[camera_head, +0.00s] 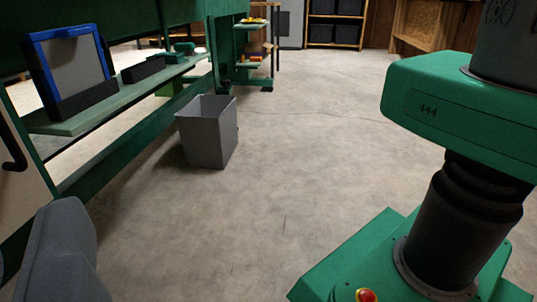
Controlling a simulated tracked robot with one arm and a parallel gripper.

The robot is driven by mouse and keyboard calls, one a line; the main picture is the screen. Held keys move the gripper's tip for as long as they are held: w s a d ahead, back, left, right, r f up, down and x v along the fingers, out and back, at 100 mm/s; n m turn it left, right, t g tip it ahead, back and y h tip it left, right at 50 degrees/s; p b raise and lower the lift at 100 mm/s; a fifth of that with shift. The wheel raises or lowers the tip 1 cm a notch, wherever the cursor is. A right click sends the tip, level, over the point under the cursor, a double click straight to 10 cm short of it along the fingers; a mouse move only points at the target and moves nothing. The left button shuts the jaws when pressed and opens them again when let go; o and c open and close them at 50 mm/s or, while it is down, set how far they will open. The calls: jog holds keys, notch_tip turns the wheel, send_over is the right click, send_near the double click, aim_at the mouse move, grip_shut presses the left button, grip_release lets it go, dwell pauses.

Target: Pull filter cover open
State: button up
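No part I can surely call the filter cover shows. At the left edge is a pale panel (24,189) with a curved black handle (13,150); it is cut off by the frame, and I cannot tell whether it is the cover. A blue-framed grey panel (75,66) stands tilted back in a black holder (88,101) on the green bench shelf. My gripper is not recognisable in view.
A grey open bin (207,133) stands on the concrete floor (250,215) beside the green bench (130,146). A rounded dark grey shape (62,258) fills the lower left corner. A green shelf rack (246,52) stands farther back. The middle floor is clear.

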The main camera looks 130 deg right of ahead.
jog(key=shift+s+a+r+p, duration=0.1)
jog(key=shift+s+p, duration=0.2)
jog(key=shift+s, duration=1.7)
jog(key=shift+w, duration=0.1)
